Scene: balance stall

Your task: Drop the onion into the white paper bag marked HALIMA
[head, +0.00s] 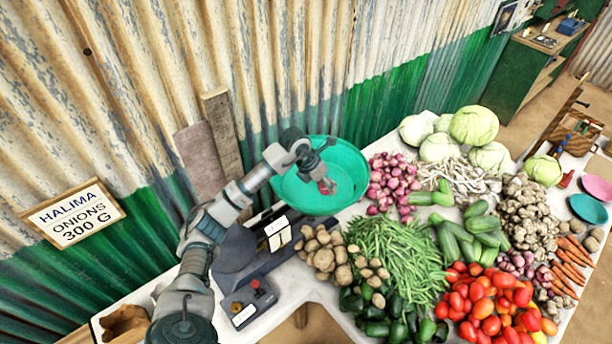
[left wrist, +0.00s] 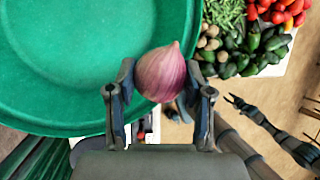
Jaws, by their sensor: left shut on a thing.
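My left gripper (head: 328,184) is over the green scale pan (head: 293,196). It is shut on a pink-purple onion (left wrist: 160,73), which sits between its two fingers in the left wrist view. The onion is small and partly hidden by the fingers in the head view. The pan's bowl lies below and behind the onion in the left wrist view. A dark arm that looks like my right one shows there too, with its gripper (left wrist: 236,102) at the right, too small to read. I see no white paper bag marked HALIMA in either view.
A sign (head: 73,215) on the corrugated wall reads HALIMA ONIONS 300 G. A brown open bag-like thing (head: 124,325) stands at the lower left. The scale (head: 262,262) is under the pan. Vegetable heaps, including shallots (head: 391,182) and potatoes (head: 322,250), crowd the table right of it.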

